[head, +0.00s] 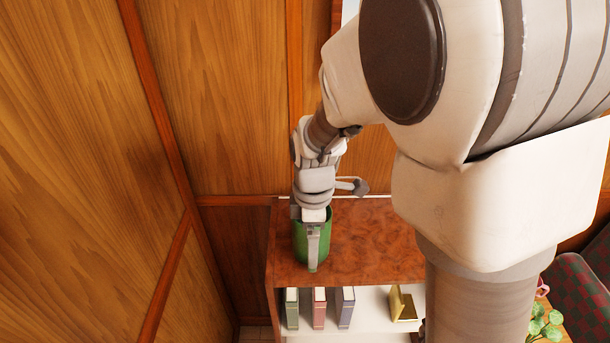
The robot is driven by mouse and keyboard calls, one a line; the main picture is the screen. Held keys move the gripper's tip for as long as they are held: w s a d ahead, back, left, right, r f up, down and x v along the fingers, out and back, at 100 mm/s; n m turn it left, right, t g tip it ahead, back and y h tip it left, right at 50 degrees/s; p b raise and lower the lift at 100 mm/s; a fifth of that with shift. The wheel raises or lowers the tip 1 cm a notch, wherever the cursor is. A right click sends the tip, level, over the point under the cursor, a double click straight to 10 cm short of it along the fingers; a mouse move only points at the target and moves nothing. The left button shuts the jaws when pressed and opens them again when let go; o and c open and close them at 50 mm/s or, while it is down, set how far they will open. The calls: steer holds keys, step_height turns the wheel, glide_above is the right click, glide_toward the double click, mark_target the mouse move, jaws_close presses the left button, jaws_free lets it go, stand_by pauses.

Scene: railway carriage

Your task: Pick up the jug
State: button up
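The jug (300,246) is a green vessel standing on the reddish-brown top of a shelf unit, near its left end. My gripper (313,255) points down at the jug, and one finger shows in front of its near side. The wrist and palm hide the jug's rim and much of its upper part. The other finger is hidden, so I cannot tell whether the fingers press on the jug or stand apart from it. The jug looks upright on the shelf top.
The shelf top (375,245) is clear to the right of the jug. Below it, several books (319,308) and a gold object (403,304) stand on a white shelf. Wood-panelled walls (220,90) rise close at the left and behind. A plant (545,326) and a dark patterned seat (590,290) are at the lower right.

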mark_target(300, 243)
steer(key=shift+w+f, duration=0.1)
steer(key=shift+f, duration=3.05)
jaws_close()
